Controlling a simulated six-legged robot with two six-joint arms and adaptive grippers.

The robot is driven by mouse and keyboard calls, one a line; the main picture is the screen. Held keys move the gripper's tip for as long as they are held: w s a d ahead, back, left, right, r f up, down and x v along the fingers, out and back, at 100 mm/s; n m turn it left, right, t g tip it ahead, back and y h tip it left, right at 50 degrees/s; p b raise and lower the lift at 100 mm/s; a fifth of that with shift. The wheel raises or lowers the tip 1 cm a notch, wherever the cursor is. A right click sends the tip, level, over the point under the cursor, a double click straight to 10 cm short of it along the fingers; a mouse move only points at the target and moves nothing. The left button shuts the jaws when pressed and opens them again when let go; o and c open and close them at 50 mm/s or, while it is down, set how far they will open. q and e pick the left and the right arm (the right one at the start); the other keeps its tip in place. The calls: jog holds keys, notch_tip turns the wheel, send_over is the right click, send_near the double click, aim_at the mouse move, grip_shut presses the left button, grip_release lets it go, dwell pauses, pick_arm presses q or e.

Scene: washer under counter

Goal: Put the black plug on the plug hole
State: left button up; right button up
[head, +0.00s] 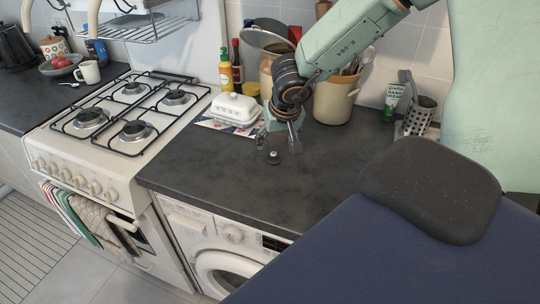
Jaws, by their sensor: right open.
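A small dark round piece with a lighter top, which looks like the black plug (273,158), sits on the dark counter (205,170) in front of the white butter dish. My right gripper (277,143) points down just above and behind it. Its fingers are spread apart and nothing is held between them. The exact gap between the fingertips and the plug is hard to tell. No plug hole or sink shows in this view. My left gripper is not in view.
A white butter dish (235,108) stands left of my gripper, with a yellow bottle (226,72) behind. A utensil crock (335,100) and a metal holder (419,117) stand right. A gas stove (110,150) is left; a washer (228,255) sits below. The front counter is clear.

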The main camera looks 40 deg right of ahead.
aim_at(274, 154)
jog(key=b+x, duration=0.2)
jog(key=x, duration=0.4)
jog(key=shift+s+f+b, duration=0.1)
jog(key=shift+f+b, duration=0.2)
jog(key=shift+b, duration=0.1)
jog(key=shift+d+f, duration=0.15)
jog(key=shift+f, duration=0.2)
jog(key=shift+r, duration=0.1)
jog(key=shift+c, duration=1.4)
jog(key=c, duration=0.9)
